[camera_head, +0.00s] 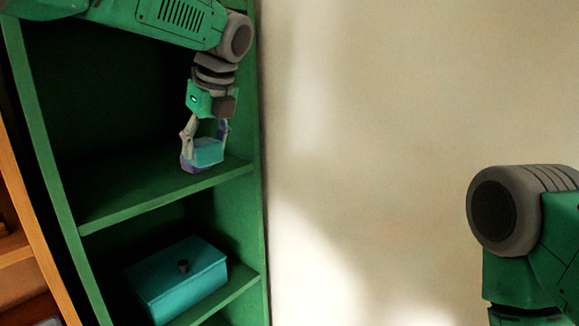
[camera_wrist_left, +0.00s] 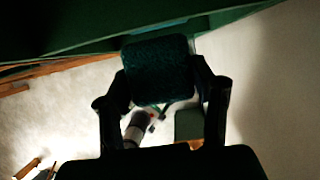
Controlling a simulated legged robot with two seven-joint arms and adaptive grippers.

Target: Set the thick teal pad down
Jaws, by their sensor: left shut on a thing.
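The thick teal pad (camera_head: 209,151) is between the fingers of my left gripper (camera_head: 204,149), which is shut on it. It hangs at the front right of the green shelf unit's upper board (camera_head: 130,195). I cannot tell whether the pad touches the board. Purple shows beside the pad's lower left, and I cannot tell what it belongs to. In the left wrist view the pad (camera_wrist_left: 158,68) is a dark, textured block held between both fingers, with green shelf surface beyond it. My right arm is at the right in the head view; its gripper is out of view.
A teal lidded box (camera_head: 182,280) with a dark knob stands on the lower board. The unit's right side panel (camera_head: 255,110) is close to my left gripper. The upper board looks bare to the left. An orange wooden unit (camera_head: 20,190) stands at far left.

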